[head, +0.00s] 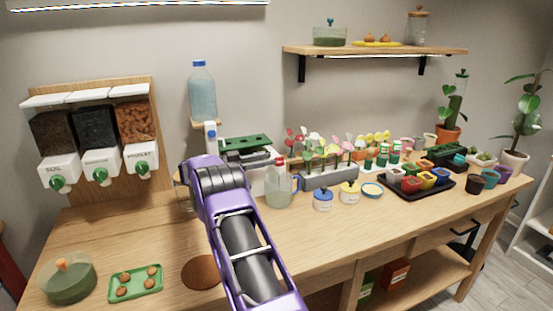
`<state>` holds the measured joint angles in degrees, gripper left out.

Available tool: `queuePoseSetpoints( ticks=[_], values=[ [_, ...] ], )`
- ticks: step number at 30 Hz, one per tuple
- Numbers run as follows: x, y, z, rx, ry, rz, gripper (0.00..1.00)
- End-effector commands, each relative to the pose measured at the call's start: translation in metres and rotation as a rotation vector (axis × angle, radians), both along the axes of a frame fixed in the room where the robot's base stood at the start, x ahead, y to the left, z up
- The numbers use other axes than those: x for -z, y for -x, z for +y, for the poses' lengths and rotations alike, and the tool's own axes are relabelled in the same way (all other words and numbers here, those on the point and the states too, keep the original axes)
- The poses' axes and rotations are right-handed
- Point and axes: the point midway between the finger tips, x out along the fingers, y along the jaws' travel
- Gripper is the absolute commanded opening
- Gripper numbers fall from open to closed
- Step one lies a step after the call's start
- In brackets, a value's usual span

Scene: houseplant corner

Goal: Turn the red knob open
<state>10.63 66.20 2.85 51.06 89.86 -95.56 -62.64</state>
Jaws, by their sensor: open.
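I cannot make out a red knob in the head view; my arm covers part of the bench. The dispenser knobs that show, the left knob (57,183), the middle knob (100,175) and the right knob (142,169), are all green. A blue-tinted water bottle (202,98) stands on a small wooden support behind my arm, and what is below it is partly hidden. A jug (278,188) with a red top stands right of my arm. My purple and black arm reaches up from the bottom, and my gripper's fingers are not visible.
A green tray (136,284) with several brown balls and a glass bowl (68,279) are at the front left. A brown disc (202,273) lies beside my arm. Pots, a black tray (430,189) and flowers crowd the right. The front middle is mostly clear.

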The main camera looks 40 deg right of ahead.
Motion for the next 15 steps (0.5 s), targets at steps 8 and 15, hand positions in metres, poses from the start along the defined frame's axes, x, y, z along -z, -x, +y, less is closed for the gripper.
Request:
queuePoseSetpoints(
  ticks=[8, 15],
  values=[
    [0.000, -0.014, 0.052, -0.001, -0.001, 0.000, 0.42],
    [0.000, -0.017, 0.067, 0.001, -0.001, 0.001, 0.42]
  ],
)
